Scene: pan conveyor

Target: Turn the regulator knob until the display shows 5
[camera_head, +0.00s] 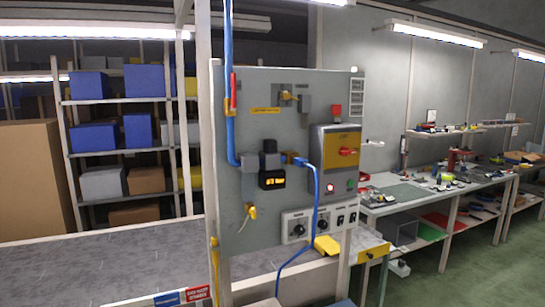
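A grey upright panel (240,105) stands in the middle of the view. On it sits a small black display (272,180) with lit orange characters, too small to read surely. Just above the display is a dark grey regulator block (269,160) with a knob-like top (269,146). A blue hose (229,60) comes down to the block's left side, and another blue hose (316,195) leaves from its right side. I cannot see which way the knob is turned. Neither of my grippers is in view, and nothing covers the display.
A control box (340,135) with a red rotary switch (347,151) is right of the regulator. Dark round knobs (298,230) are below. A yellow-handled valve (250,212) sticks out lower left. A workbench (410,193) stands right, shelves with blue boxes (97,137) left.

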